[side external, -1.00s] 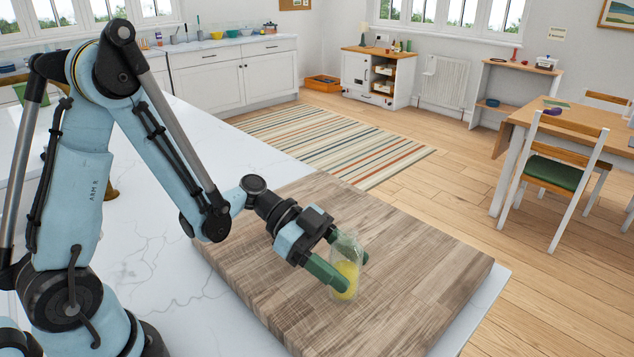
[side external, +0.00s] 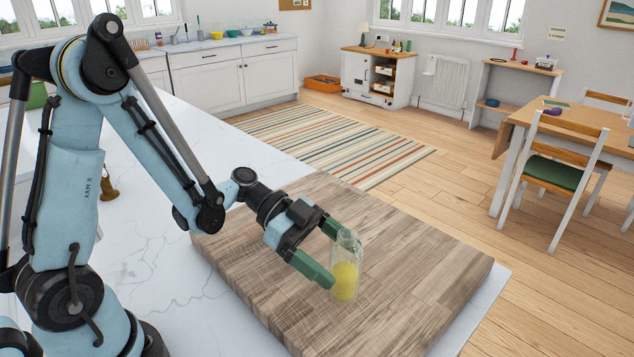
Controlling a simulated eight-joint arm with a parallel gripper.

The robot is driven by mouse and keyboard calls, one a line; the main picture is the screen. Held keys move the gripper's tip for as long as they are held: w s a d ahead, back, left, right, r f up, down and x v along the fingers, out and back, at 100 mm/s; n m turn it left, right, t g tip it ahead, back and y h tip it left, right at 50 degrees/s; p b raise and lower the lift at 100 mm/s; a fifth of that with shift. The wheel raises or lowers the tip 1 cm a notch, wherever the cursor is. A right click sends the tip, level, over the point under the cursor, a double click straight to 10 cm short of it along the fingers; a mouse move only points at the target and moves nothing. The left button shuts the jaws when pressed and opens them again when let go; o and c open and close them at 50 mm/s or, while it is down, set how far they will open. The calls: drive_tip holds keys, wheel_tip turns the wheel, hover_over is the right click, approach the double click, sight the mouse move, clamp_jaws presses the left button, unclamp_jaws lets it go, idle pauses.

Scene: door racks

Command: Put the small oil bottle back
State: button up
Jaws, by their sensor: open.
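The small oil bottle (side external: 345,280) is clear, with yellow oil in its lower part. It stands upright on the wooden board (side external: 420,255). My gripper (side external: 338,258) is open, with its two green fingers spread and pointing at the bottle from the left. The near fingertip is at the bottle's left side and the far one is behind its top. I cannot tell whether either finger touches it. No place marked for the bottle shows close by.
The board lies on a white marble counter (side external: 175,260), with bare wood around the bottle. A brass-coloured object (side external: 108,185) stands on the counter behind my arm. Far off are a white cabinet with open shelves (side external: 362,75), a striped rug (side external: 330,145), a table and chairs.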

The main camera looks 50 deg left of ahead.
drive_tip(key=s+a+r+n+t+y, duration=0.1)
drive_tip(key=s+a+r+n+y, duration=0.1)
drive_tip(key=a+n+y, duration=0.3)
drive_tip(key=s+a+r+n+t+y, duration=0.2)
drive_tip(key=s+a+r+n+y, duration=0.1)
drive_tip(key=a+n+y, duration=0.3)
drive_tip(key=n+y, duration=0.2)
drive_tip(key=n, duration=0.2)
drive_tip(key=shift+s+t, duration=0.15)
drive_tip(key=shift+t, duration=0.15)
